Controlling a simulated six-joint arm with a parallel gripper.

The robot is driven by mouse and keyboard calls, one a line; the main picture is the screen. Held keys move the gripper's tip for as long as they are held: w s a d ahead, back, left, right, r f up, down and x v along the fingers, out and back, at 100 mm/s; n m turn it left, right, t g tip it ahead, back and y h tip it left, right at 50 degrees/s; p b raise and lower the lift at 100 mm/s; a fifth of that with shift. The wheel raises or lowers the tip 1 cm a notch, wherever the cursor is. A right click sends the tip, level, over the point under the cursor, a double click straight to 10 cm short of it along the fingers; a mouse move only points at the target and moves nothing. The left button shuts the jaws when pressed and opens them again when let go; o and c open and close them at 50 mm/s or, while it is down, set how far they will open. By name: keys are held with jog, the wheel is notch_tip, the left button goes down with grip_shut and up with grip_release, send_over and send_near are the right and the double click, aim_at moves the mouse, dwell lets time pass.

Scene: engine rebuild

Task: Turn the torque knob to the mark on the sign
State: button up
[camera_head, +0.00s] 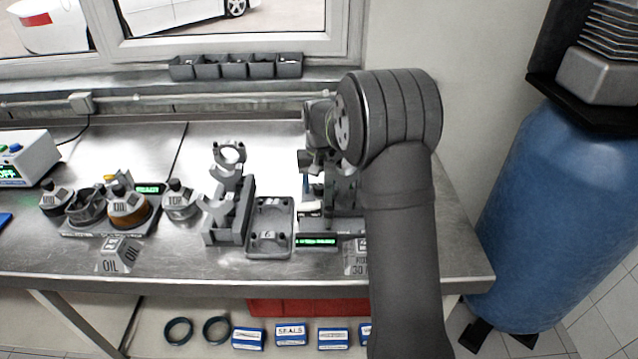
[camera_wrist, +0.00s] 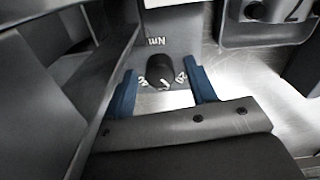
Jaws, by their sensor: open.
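The torque knob (camera_wrist: 160,70) is a small black knob on a grey panel in the wrist view. Pale markings, partly readable, surround it. My gripper (camera_wrist: 162,90) is open, its two blue fingertips on either side of the knob with gaps; whether they reach its height I cannot tell. In the head view my gripper (camera_head: 308,188) is partly hidden by the wrist and the stand, and the knob cannot be made out. A small sign (camera_head: 355,262) at the bench's front edge, partly behind my arm, shows what looks like "30".
A display (camera_head: 316,242) with green text sits by the stand. A dark tray (camera_head: 270,228) and a grey fixture (camera_head: 228,212) stand left of it. In the wrist view, a dark wall (camera_wrist: 60,90) runs close along the left.

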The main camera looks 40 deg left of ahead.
jog(key=shift+c, duration=0.4)
jog(key=c, duration=0.9)
jog(key=shift+m, duration=3.4)
jog(key=o, duration=1)
